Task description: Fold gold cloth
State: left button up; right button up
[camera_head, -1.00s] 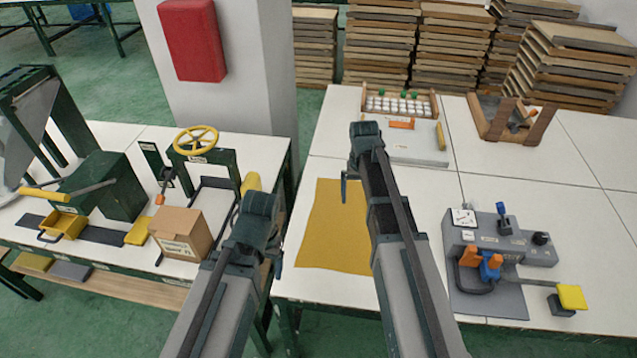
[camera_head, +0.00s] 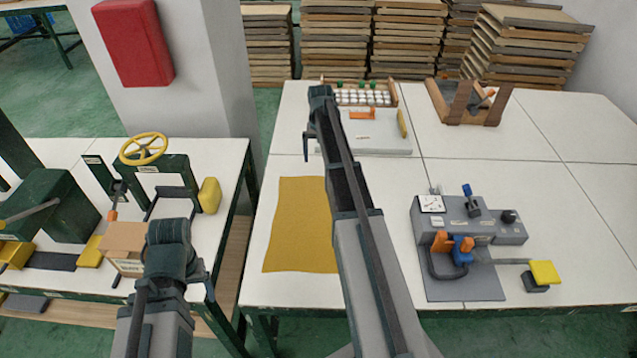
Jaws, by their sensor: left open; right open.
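The gold cloth (camera_head: 301,225) lies flat and spread out on the white table, its right side partly hidden behind my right arm. My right gripper (camera_head: 306,150) is above the table at the cloth's far edge, apart from the cloth as far as I can see. It is open and holds nothing visible.
A grey control box (camera_head: 468,225) with a lever stands right of the cloth. A grey board (camera_head: 372,138) and a rack of white pieces (camera_head: 360,97) are at the back. A wooden holder (camera_head: 465,104) stands back right. A cardboard box (camera_head: 122,240) is on the left table.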

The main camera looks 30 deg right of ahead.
aim_at(320, 180)
notch_tip(320, 180, down, 9)
jog(key=b, duration=0.8)
jog(key=shift+r, duration=0.1)
grip_shut()
dwell(0.5)
